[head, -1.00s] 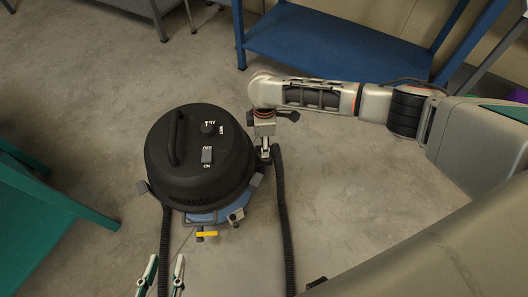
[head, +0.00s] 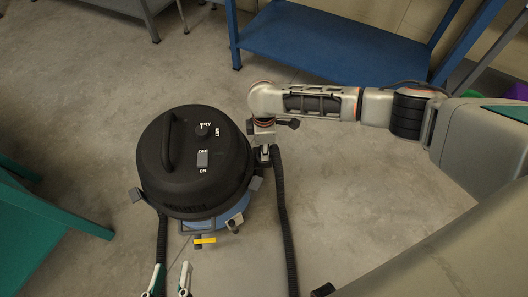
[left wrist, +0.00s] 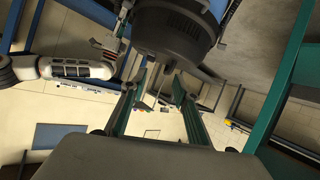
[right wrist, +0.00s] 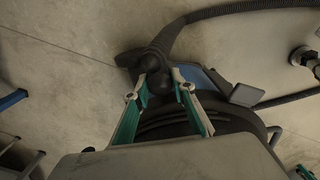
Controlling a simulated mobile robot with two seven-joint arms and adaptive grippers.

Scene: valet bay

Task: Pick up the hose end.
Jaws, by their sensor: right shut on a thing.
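The black ribbed hose (head: 280,200) hangs down the right side of the vacuum (head: 190,165), which has a black dome and a blue tank. My right gripper (head: 264,152) is at the top of this hose, close beside the vacuum. In the right wrist view my right gripper (right wrist: 157,82) is shut on the black hose end (right wrist: 150,62), and the hose curves away to the upper right. My left gripper (head: 171,270) is at the bottom of the head view, in front of the vacuum. In the left wrist view its fingers (left wrist: 156,88) stand apart with nothing between them.
A blue bench (head: 330,45) stands behind the vacuum. A teal bench (head: 45,215) is on the left. A yellow part (head: 205,240) sticks out low at the vacuum's front. Another black hose (head: 162,240) runs down on the left. The concrete floor to the right is clear.

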